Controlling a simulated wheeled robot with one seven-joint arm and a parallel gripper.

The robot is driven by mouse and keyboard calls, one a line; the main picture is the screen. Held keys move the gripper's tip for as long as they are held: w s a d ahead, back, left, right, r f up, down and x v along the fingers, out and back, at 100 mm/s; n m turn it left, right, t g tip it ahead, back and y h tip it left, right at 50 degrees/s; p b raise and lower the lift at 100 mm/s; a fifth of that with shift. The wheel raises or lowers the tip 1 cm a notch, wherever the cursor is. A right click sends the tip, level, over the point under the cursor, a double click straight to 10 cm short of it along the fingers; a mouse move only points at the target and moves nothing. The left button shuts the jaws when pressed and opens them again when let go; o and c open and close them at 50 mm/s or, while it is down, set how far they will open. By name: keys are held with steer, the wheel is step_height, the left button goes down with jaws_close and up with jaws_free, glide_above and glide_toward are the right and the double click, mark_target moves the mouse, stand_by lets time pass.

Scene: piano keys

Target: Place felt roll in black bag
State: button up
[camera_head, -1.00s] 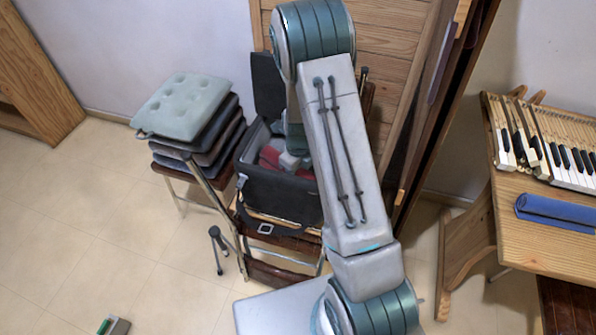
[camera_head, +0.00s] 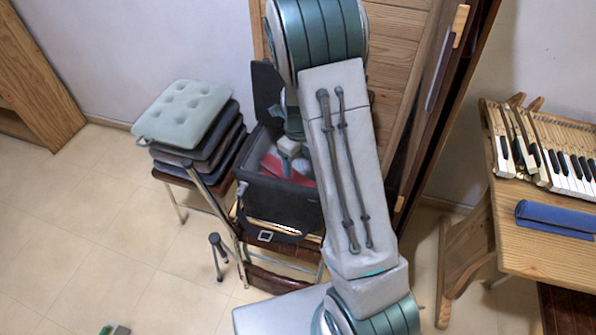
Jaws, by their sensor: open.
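The black bag (camera_head: 283,205) sits open on a chair left of my arm, its lid raised at the back. Red material (camera_head: 271,166) lies inside it; I cannot tell whether this is a felt roll. My gripper (camera_head: 286,170) points down in the bag's mouth, over the red material, with its jaws open. My arm hides the bag's right side and part of the opening. A blue roll (camera_head: 555,216), which looks like rolled cloth or felt, lies on the wooden table at the right, far from my gripper.
A chair with a stack of cushions (camera_head: 187,115) stands left of the bag. The wooden table (camera_head: 520,247) at the right carries piano keys (camera_head: 565,160). A wooden panel stands behind my arm. The tiled floor (camera_head: 110,235) at the left is mostly clear.

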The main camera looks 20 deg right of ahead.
steer(key=s+a+r+n+t, duration=0.1)
steer(key=s+r+n, duration=0.3)
steer(key=r+n, duration=0.25)
steer(key=s+a+r+n, duration=0.1)
steer(key=s+r+n, duration=0.3)
steer(key=r+n, duration=0.3)
steer(key=s+r+n+t, duration=0.1)
steer(key=s+r+n, duration=0.2)
steer(key=s+n, duration=0.3)
steer(key=s+r+n, duration=0.4)
steer(key=s+n, duration=0.3)
steer(key=n, duration=0.2)
steer(key=shift+n+t, duration=0.35)
steer(key=shift+t, duration=0.05)
